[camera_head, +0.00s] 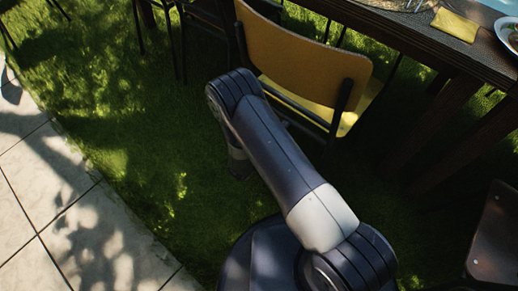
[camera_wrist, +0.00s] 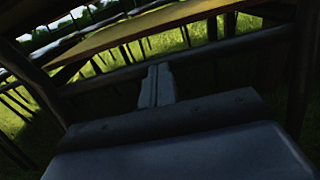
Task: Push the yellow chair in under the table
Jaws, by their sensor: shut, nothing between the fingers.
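The yellow chair (camera_head: 305,58) stands beside the dark table (camera_head: 440,42) in the head view, its backrest towards me. A strip of its yellow seat (camera_head: 352,118) shows below the backrest; the far part of the seat is hidden. In the wrist view a yellow-tan panel (camera_wrist: 150,30), apparently the seat seen nearly edge-on, runs above a dark frame bar (camera_wrist: 215,52). My gripper (camera_wrist: 158,72) is shut and empty, its fingertips just in front of that bar. I cannot tell whether they touch it. In the head view the gripper is hidden behind my arm.
A yellow napkin (camera_head: 455,25) and a plate (camera_head: 510,36) lie on the table. Another chair (camera_head: 492,245) stands at the lower right, and dark chair legs (camera_head: 165,40) show at the top left. Grass (camera_head: 125,140) is open on the left, bordered by paving (camera_head: 50,200).

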